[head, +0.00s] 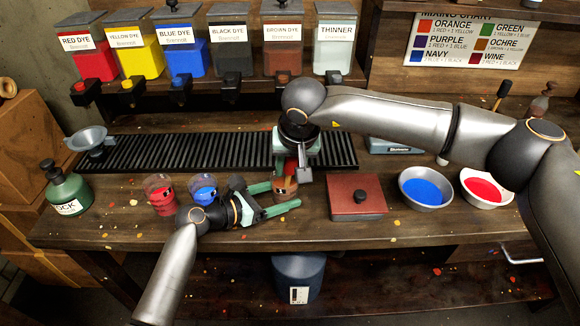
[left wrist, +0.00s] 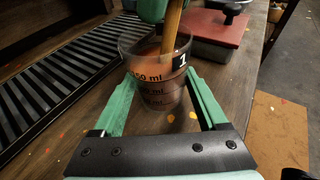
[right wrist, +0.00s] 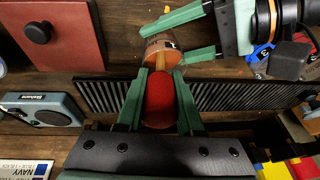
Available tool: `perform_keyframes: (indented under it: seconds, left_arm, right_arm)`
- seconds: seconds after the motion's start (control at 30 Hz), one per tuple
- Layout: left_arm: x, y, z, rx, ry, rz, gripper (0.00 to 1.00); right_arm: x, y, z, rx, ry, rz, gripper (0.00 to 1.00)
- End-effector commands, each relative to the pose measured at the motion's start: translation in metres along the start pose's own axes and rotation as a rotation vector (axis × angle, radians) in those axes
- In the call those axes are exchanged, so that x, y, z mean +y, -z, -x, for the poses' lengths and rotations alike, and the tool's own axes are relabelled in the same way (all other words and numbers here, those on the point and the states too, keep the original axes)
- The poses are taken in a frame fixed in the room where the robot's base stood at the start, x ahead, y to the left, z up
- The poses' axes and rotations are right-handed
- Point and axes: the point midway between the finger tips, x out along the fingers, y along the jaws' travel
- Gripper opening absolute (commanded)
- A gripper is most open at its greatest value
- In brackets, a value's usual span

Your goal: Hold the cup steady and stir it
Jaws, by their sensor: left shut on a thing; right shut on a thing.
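A clear measuring cup (head: 286,186) with orange-brown contents stands on the workbench (head: 110,236). In the left wrist view the cup (left wrist: 155,92) is upright with ml marks and a label "1". My left gripper (head: 284,194) is shut on the cup, one green finger on each side. My right gripper (head: 295,172) is above the cup, shut on the red handle of a stirrer (right wrist: 159,98). The stirrer's wooden shaft (left wrist: 171,30) reaches down into the cup. Its lower end is hard to make out in the contents.
A red cup (head: 162,198) and a blue cup (head: 203,190) stand left, close to my left arm. A red lidded box (head: 357,197), a blue bowl (head: 426,189) and a red bowl (head: 487,187) are right. A black grate (head: 200,152) runs behind. A green bottle (head: 66,190) stands far left.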

Motion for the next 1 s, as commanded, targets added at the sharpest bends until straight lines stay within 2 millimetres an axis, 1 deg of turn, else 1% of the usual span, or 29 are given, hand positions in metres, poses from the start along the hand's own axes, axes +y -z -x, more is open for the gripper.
perform_keyframes:
  seconds: [1.0]
  left_arm:
    - [0.0, 0.001, 0.0, 0.001, 0.001, 0.0, 0.44]
  right_arm:
    - [0.0, 0.013, 0.079, 0.002, 0.001, -0.001, 0.0]
